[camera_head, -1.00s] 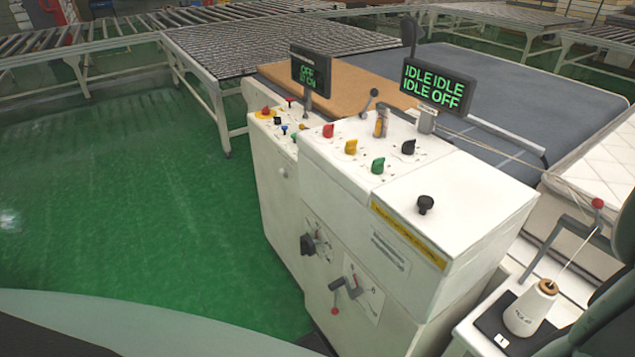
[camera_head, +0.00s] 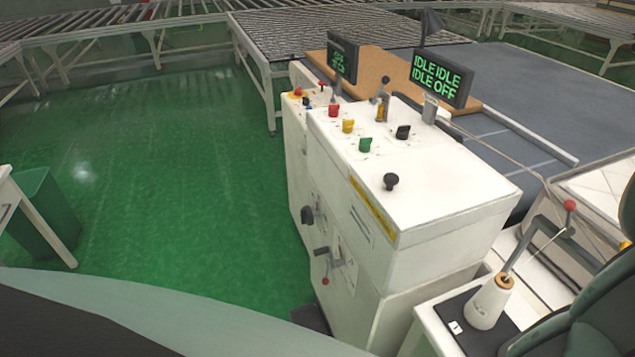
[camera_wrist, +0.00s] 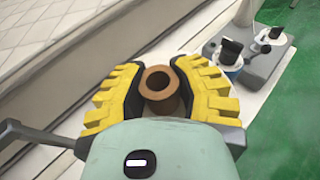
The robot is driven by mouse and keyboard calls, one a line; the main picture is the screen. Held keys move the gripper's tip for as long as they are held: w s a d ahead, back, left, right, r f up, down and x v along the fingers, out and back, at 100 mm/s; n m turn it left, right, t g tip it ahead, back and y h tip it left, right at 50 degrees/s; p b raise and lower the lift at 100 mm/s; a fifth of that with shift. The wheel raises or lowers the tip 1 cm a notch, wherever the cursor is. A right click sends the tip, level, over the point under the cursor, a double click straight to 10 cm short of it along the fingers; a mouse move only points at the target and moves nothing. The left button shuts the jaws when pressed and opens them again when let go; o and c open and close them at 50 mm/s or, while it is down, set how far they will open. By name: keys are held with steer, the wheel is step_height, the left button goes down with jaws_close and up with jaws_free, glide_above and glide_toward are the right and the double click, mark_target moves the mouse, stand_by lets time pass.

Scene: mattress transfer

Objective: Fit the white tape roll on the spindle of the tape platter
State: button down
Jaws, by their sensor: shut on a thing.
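In the wrist view my gripper (camera_wrist: 161,91) has its two yellow-and-black fingers closed in from both sides around a brown hollow core (camera_wrist: 159,84). A white surface, seemingly the white tape roll, shows just around the core between the fingers. Most of the roll is hidden by the fingers and my wrist. In the head view part of my arm shows at the lower right, but the gripper is out of that picture. I cannot make out the tape platter or its spindle in either view.
A white control cabinet (camera_head: 455,190) with coloured knobs and a display (camera_head: 437,79) stands ahead. A white thread cone (camera_head: 487,304) stands on a black base at the lower right. A green bin (camera_head: 40,210) is at the left. The green floor (camera_head: 180,180) between is clear.

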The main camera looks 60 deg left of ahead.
steer(key=shift+r, duration=0.1)
step_height(320, 180, down, 6)
steer(key=b, duration=0.5)
steer(key=shift+w, duration=0.15)
steer(key=shift+f+b, duration=0.65)
steer(key=shift+f, duration=0.25)
stand_by(1.9)
steer(key=shift+d+f+b, duration=0.1)
steer(key=shift+f+b, duration=4.3)
steer(key=shift+f, duration=0.6)
